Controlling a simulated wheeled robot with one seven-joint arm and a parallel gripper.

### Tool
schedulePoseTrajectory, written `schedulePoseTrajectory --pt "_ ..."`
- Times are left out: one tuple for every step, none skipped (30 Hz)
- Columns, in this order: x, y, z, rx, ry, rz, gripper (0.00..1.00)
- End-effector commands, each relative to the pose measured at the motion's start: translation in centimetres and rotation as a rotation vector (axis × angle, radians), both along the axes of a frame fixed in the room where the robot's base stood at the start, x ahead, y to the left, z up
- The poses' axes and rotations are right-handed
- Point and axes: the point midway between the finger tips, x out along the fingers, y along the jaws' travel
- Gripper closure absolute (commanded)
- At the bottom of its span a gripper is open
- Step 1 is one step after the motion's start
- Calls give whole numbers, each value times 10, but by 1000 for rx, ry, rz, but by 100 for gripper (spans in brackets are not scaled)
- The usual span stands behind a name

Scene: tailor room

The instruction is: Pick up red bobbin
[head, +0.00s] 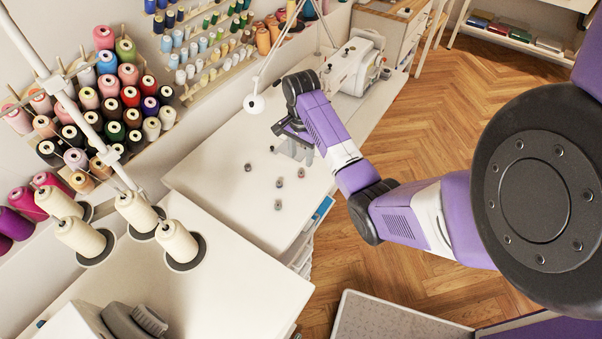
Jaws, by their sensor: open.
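Several small bobbins stand on the white table (215,165). One bobbin (248,167) is at the left, a second bobbin (300,172) is at the right, and a third bobbin (278,204) is nearest the front. They look greyish and are too small here for me to tell which is red. My gripper (297,151) is open above the table, behind and close to the right-hand bobbin. The arm partly hides the gripper, and I cannot see anything between its fingers.
A white sewing machine (352,68) stands at the table's far end. A white lamp (254,103) hangs left of my gripper. Large cream thread cones (178,241) stand on the nearer table. Thread racks (165,125) line the left wall. The table's front left is clear.

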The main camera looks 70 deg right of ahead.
Motion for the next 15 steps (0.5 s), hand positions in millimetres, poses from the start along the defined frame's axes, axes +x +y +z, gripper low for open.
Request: schedulePoseTrajectory --pt "-1 0 -4 3 4 -2 54" --pt "-1 0 -7 3 4 -1 54" --pt "-1 1 -12 3 4 -1 54" --pt "-1 1 -16 3 4 0 54" --pt "-1 1 -18 3 3 0 54" --pt "-1 1 -22 3 3 -1 54" --pt "-1 1 -24 2 3 -1 54" --pt "-1 1 -27 2 3 -1 54" --pt "-1 1 -31 3 3 0 54" --pt "-1 1 -35 3 2 0 54" --pt "-2 1 -39 4 4 0 54" --pt "-2 1 -45 3 3 0 54" --pt "-2 1 -50 3 3 -1 54" --pt "-2 1 -54 2 4 0 54" --pt "-1 1 -61 2 3 1 54"
